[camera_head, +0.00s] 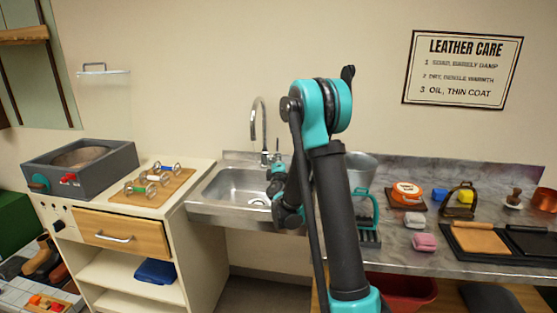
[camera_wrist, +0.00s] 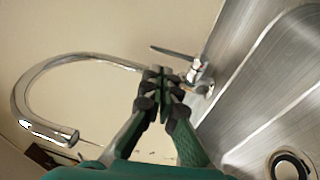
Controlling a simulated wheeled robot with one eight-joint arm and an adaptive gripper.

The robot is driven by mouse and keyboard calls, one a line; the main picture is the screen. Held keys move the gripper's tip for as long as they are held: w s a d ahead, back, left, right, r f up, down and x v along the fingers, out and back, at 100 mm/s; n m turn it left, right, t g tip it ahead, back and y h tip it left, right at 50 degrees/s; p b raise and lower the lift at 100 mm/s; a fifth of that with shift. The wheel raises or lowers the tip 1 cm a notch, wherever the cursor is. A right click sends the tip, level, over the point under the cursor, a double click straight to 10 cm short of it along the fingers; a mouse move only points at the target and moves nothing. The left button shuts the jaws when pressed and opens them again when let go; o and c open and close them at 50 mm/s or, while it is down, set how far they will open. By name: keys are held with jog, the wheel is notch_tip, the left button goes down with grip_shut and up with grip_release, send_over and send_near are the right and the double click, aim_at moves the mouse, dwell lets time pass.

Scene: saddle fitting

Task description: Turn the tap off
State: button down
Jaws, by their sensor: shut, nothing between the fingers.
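The chrome tap has a tall curved spout (camera_head: 260,115) over the steel sink (camera_head: 228,187). In the wrist view the spout (camera_wrist: 50,72) arches to the left. The tap's lever (camera_wrist: 173,52) sticks out from its body (camera_wrist: 200,78), just above and right of my fingertips in the picture. My gripper (camera_wrist: 160,74) is shut and empty, close to the tap body; I cannot tell whether it touches. I cannot clearly tell whether water runs from the spout.
The sink drain (camera_wrist: 290,168) shows at lower right in the wrist view. A wooden board (camera_head: 153,187) with metal bits and a grey basin unit (camera_head: 80,165) stand left of the sink. A metal bucket (camera_head: 358,165) and a green-handled rack (camera_head: 368,238) are to the right.

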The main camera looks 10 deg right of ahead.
jog(key=w+d+r, duration=0.1)
jog(key=w, duration=0.8)
jog(key=shift+w+r, duration=0.2)
jog(key=shift+w, duration=0.2)
jog(key=shift+w+d+r, duration=0.2)
jog(key=shift+w+r, duration=0.05)
jog(key=shift+w, duration=0.25)
jog(key=shift+w+d+r, duration=0.15)
jog(key=shift+w+r, duration=0.05)
jog(key=shift+w, duration=0.3)
